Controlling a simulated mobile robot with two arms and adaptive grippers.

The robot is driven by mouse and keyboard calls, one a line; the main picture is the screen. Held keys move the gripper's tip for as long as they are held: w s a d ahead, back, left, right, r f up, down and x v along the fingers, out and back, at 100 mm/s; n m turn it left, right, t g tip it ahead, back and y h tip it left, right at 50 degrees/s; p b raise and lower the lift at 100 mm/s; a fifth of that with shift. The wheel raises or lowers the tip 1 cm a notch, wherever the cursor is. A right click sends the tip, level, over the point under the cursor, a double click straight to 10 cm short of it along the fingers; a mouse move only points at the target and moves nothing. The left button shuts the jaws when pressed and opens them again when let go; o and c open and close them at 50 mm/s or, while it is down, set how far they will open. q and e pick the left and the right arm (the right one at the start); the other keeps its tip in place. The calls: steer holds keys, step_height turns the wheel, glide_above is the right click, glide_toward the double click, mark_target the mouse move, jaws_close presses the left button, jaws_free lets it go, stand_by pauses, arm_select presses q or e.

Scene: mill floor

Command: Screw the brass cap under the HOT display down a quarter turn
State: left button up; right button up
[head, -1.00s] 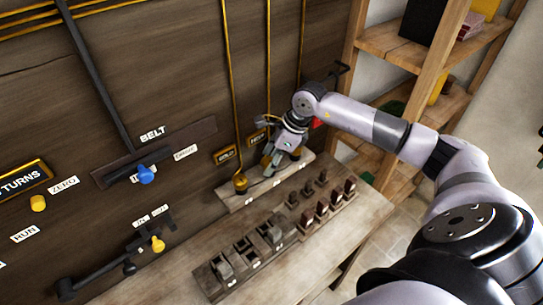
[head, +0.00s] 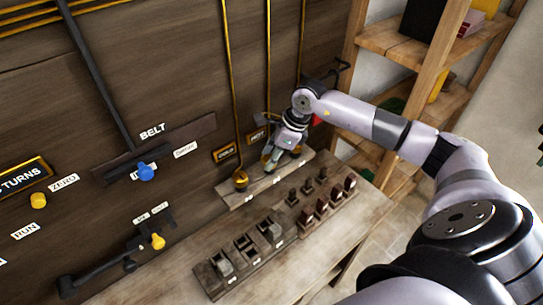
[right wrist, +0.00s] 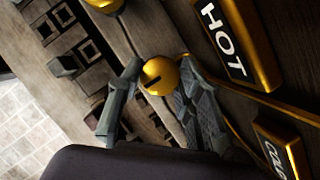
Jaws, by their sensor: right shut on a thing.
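The brass cap (right wrist: 160,76) is a round gold knob with a dark slot, below the HOT display (right wrist: 228,40) in the right wrist view. My right gripper (right wrist: 159,84) has one finger on each side of the cap and is shut on it. In the head view my right gripper (head: 270,160) is at the pale strip under the HOT display (head: 257,135), and it hides the cap there. My left gripper is not in view.
Racks of small blocks (head: 245,252) stand on the bench in front. A lever with a blue knob (head: 146,172) is on the wall panel. Wooden shelves (head: 385,40) stand at the right.

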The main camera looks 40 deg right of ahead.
steer(key=m+b, duration=0.1)
steer(key=m+t+b, duration=0.1)
steer(key=b, duration=0.1)
steer(key=shift+f+m+h, duration=0.2)
steer(key=shift+m+h, duration=0.1)
steer(key=m+b, duration=0.2)
steer(key=m+h+b, duration=0.1)
steer(key=m+b, duration=0.1)
steer(key=m+h+b, duration=0.1)
steer(key=m+b, duration=0.1)
steer(key=shift+a+t, duration=0.25)
steer(key=shift+t, duration=0.15)
steer(key=m+h+b, duration=0.2)
steer(key=m+b, duration=0.1)
steer(key=m, duration=0.1)
steer(key=shift+a+r+m, duration=0.1)
steer(key=shift+m, duration=0.3)
steer(key=m+b, duration=0.1)
steer(key=m, duration=0.1)
steer(key=m+g+h+b, duration=0.1)
steer(key=m, duration=0.1)
steer(key=shift+r+h, duration=0.1)
steer(key=shift+h, duration=0.2)
steer(key=shift+m, duration=0.3)
steer(key=o, duration=1.1)
